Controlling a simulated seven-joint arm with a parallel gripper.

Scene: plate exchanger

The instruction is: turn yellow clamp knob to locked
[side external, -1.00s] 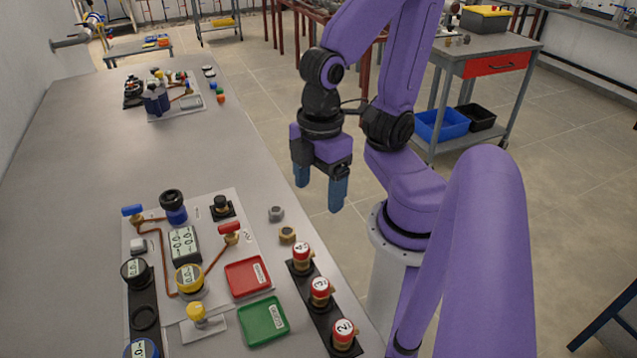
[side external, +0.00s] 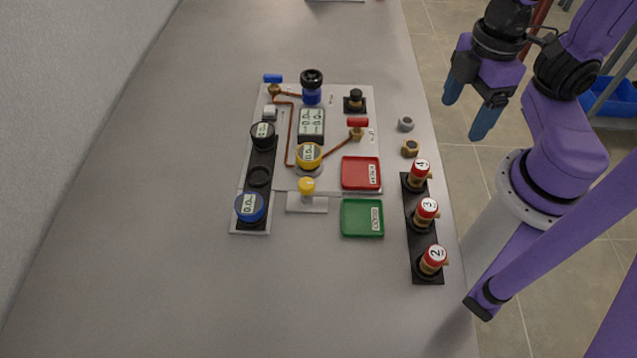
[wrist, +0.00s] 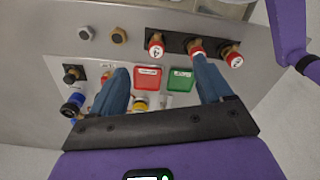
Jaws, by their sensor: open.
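The yellow clamp knob (side external: 307,186) stands upright on a small white base plate (side external: 307,203), just below the yellow-ringed gauge (side external: 309,155) in the side view. My gripper (side external: 468,107) is open and empty, with its blue fingers pointing down. It hangs high, beyond the bench's right edge in the side view and well apart from the knob. In the wrist view my gripper (wrist: 161,66) spreads its two fingers over the view of the panel. Small yellow parts show low between them there, but I cannot tell for certain which is the knob.
The red tray (side external: 361,172) and green tray (side external: 362,217) lie right of the knob. A black strip (side external: 427,271) holds red-capped numbered valves. The blue-capped gauge (side external: 249,208) stands to the left. Two loose nuts lie near the bench edge. The front bench (side external: 230,300) is clear.

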